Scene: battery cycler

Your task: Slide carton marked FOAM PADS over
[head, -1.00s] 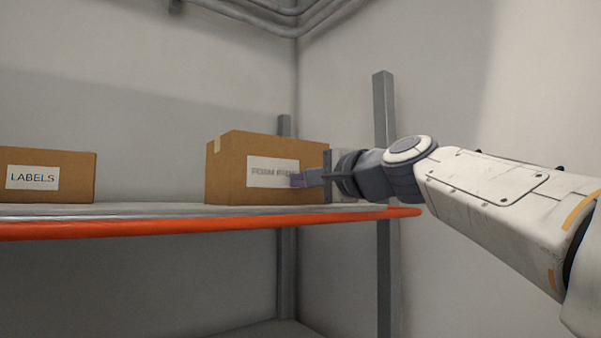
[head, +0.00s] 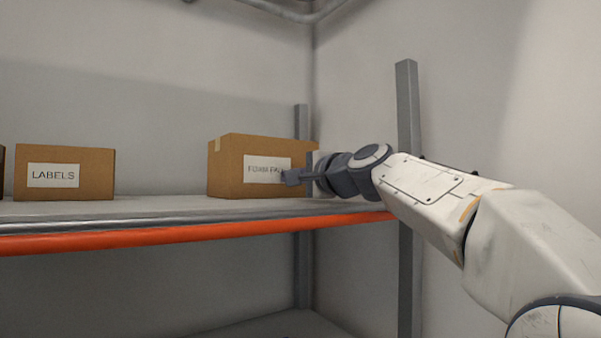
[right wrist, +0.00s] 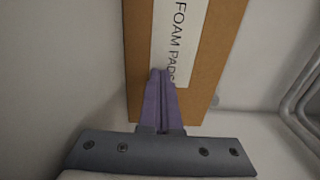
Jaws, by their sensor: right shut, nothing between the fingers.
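The carton marked FOAM PADS (head: 230,170) stands upright on the shelf, toward its right end. Its white label is partly covered by my right gripper in the head view. My right gripper (head: 290,177) is shut and empty, at the right part of the carton's front face. In the right wrist view the shut fingers (right wrist: 160,75) overlap the end of the label on the carton (right wrist: 140,60); I cannot tell whether they touch it. My left gripper is not in view.
A carton marked LABELS (head: 90,175) stands to the left on the same shelf, with a clear gap between the two. Another carton's edge (head: 2,172) shows at the far left. The shelf has an orange front beam (head: 150,234). A grey post (head: 408,130) stands at the right end.

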